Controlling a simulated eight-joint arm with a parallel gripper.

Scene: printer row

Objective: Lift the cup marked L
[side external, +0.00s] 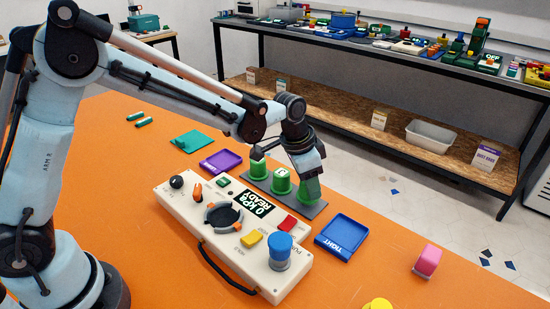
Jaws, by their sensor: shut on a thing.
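Three green cups stand in a row behind the cream control box: a left cup (258,169), a middle cup (282,181) and a right cup (308,192). The left and middle cups stand on a dark grey plate (288,204). Small pale marks show on the tops of the left and middle cups, but I cannot read them surely. My gripper (308,174) points down over the right cup and is shut on it, hiding its top and any mark there. I cannot tell whether the right cup touches the plate.
The cream control box (210,231) stands close in front, with a blue knob (279,250) and a "0 kPa READY" display (254,204). A blue tray (341,237) lies right of the cups, a purple tray (221,162) left. A pink block (427,261) stands farther right.

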